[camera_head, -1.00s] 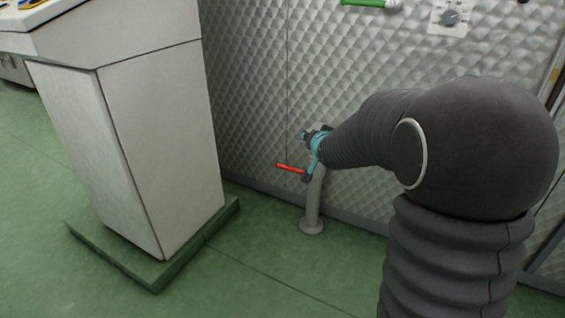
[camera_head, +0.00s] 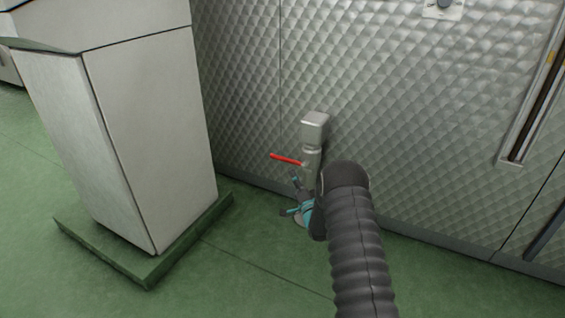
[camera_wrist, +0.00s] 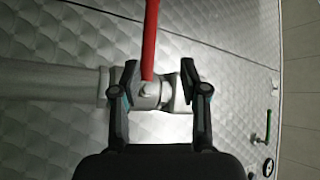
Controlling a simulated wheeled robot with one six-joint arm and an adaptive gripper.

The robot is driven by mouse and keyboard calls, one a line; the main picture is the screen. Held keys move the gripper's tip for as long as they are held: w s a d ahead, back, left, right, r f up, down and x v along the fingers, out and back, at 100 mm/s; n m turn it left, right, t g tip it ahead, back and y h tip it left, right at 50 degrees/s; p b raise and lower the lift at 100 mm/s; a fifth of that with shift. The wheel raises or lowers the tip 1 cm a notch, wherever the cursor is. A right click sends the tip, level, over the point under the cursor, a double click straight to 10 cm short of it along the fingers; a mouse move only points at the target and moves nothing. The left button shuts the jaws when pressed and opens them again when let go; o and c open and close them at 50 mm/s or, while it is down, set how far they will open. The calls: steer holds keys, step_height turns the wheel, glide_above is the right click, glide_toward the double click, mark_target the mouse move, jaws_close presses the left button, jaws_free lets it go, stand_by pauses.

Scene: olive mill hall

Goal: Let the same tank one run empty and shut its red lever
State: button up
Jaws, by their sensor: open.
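The red lever (camera_head: 287,160) sticks out to the left from the grey outlet pipe (camera_head: 312,168) in front of the quilted metal tank wall (camera_head: 400,110). In the wrist view the red lever (camera_wrist: 150,40) lies crosswise to the pipe (camera_wrist: 60,80). My gripper (camera_head: 290,196) is low beside the pipe, below the lever. In the wrist view my open gripper (camera_wrist: 160,78) has a finger on each side of the lever's pivot end, with gaps; whether it touches the valve I cannot tell. No flow is visible; my arm hides part of the pipe's foot.
A grey cabinet (camera_head: 150,130) on a green plinth (camera_head: 150,265) stands to the left. A dial (camera_head: 443,5) is on the wall at the upper right. A green handle (camera_wrist: 268,125) shows at the wrist view's right. Green floor (camera_head: 250,270) is clear in front.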

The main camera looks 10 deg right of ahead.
mark_target(283, 159)
steer(key=shift+m+t+y, duration=0.3)
steer(key=x, duration=0.4)
steer(key=f+b+x, duration=0.1)
steer(key=x, duration=0.2)
steer(key=f+x, duration=0.1)
steer(key=x, duration=0.3)
steer(key=shift+w+a+f, duration=0.1)
steer(key=shift+w+a, duration=0.15)
steer(key=shift+w, duration=0.4)
jaws_close()
